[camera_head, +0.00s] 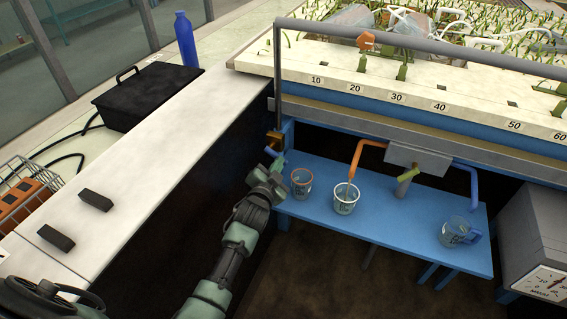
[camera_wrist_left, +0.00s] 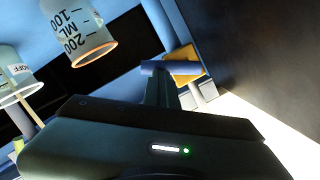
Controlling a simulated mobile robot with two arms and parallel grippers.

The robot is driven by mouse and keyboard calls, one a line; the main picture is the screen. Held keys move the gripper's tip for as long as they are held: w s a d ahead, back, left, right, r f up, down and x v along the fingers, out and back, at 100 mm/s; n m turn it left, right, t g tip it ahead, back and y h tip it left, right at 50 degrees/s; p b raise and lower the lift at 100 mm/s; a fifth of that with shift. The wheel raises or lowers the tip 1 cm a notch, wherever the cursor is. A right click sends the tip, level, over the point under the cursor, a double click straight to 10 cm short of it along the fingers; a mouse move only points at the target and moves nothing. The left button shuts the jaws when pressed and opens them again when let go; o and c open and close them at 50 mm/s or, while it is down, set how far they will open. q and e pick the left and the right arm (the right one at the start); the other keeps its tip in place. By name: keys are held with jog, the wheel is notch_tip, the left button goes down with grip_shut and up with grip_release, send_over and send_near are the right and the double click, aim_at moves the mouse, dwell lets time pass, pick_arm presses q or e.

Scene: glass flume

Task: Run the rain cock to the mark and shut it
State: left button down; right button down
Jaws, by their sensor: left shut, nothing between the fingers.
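A grey rain pipe (camera_head: 278,75) runs down the left end of the flume to a small brass-coloured fitting (camera_head: 274,138), apparently the rain cock. In the left wrist view a yellow-orange plate (camera_wrist_left: 187,58) of it shows just beyond my fingertips. My left gripper (camera_head: 277,167) is shut and empty, just below the fitting; whether it touches I cannot tell. An orange-rimmed measuring beaker (camera_head: 301,183) stands right of my gripper, and its 100 and 200 ML marks show in the wrist view (camera_wrist_left: 80,35). Its fill level is unclear. My right gripper is out of view.
An orange pipe (camera_head: 368,145) leads down to a white-rimmed beaker (camera_head: 346,199) on the blue bench (camera_head: 395,228). A jug (camera_head: 456,232) stands at the right, near a grey dial box (camera_head: 545,240). A white ledge (camera_head: 150,165) lies at left.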

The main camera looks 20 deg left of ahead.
pick_arm(q)
jog(key=a+f+m+b, duration=0.2)
jog(key=f, duration=0.1)
jog(key=shift+m+y, duration=0.3)
dwell(0.3)
jog(key=shift+a+f+b, duration=0.25)
jog(key=shift+b, duration=0.05)
jog(key=shift+f, duration=0.1)
dwell(0.4)
